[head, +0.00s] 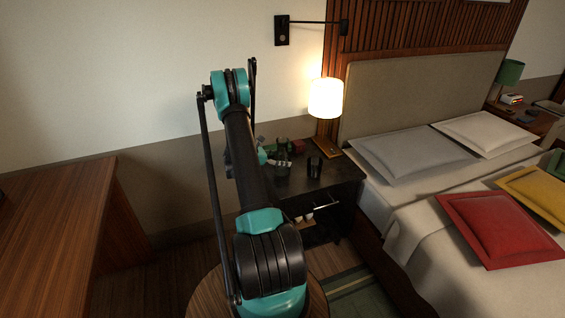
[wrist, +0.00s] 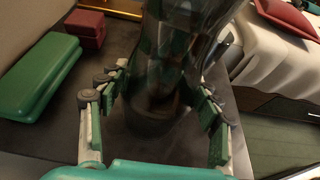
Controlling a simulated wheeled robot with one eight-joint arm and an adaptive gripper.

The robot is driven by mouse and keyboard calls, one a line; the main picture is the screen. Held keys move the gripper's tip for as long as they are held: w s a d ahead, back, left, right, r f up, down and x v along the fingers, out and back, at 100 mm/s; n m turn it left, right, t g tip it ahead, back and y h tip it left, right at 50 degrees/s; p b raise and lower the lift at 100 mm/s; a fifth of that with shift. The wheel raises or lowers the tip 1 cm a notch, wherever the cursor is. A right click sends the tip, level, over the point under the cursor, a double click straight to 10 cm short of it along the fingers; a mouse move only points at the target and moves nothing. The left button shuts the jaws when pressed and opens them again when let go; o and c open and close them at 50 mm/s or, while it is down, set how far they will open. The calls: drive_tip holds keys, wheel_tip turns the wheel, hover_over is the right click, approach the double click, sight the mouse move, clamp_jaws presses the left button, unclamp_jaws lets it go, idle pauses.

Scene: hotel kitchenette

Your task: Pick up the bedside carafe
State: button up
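The bedside carafe (wrist: 172,50) is dark greenish glass and fills the upper middle of the wrist view. It stands upright on the dark nightstand (head: 338,177); in the head view the carafe (head: 283,146) is small and partly hidden by my gripper. My gripper (wrist: 162,88) is open, with one finger on each side of the carafe. The right finger is very close to the glass, and I cannot tell if it touches. A small gap shows at the left finger. The carafe's top is cut off in the wrist view.
A dark cup (head: 315,167) stands right of the carafe. A red box (wrist: 86,28) and a green case (wrist: 38,76) lie to the left in the wrist view. A lit lamp (head: 326,98) stands behind. The bed (head: 415,205) is on the right.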

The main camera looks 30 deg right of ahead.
drive_tip(key=c, duration=1.2)
drive_tip(key=shift+o, duration=0.2)
drive_tip(key=shift+r, duration=0.15)
